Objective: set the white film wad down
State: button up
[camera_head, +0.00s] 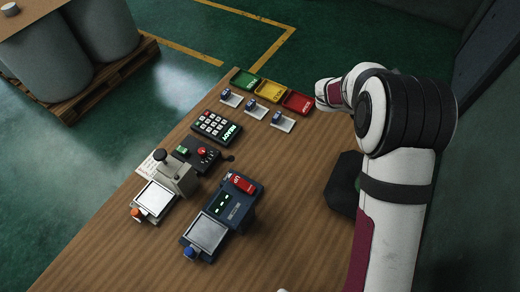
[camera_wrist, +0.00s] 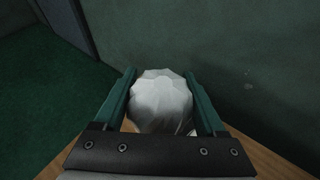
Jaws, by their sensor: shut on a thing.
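The white film wad (camera_wrist: 161,104) is a pale, faceted lump in the middle of the wrist view. My gripper (camera_wrist: 160,74) is shut on it, with one green finger on each side. Wooden table surface (camera_wrist: 262,152) shows only along the bottom of the wrist view; beyond the wad are green floor and wall. I cannot tell how high the wad is above the table. In the head view my arm fills the right side, and neither the gripper's fingers nor the wad can be made out.
The table's front middle is bare. A pallet with drums (camera_head: 105,85) stands beyond.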

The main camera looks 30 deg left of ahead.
jog(key=s+d+m+g+h, duration=0.2)
jog(key=s+m+g, duration=0.65)
jog(key=s, duration=0.75)
jog(key=s+a+f+m+g+y, duration=0.2)
jog(key=s+f+m+g, duration=0.2)
jog(key=g, duration=0.2)
jog(key=m+t+y, duration=0.2)
jog(key=m+y, duration=2.2)
jog(key=m, duration=0.2)
send_over(248, 151)
jog(key=shift+n, duration=0.25)
notch_tip(248, 151, down, 11)
jog(key=shift+d+r, duration=0.1)
jog(key=shift+r, duration=0.1)
notch_tip(248, 151, down, 4)
jog(key=shift+f, duration=0.1)
jog(key=shift+f, duration=0.1)
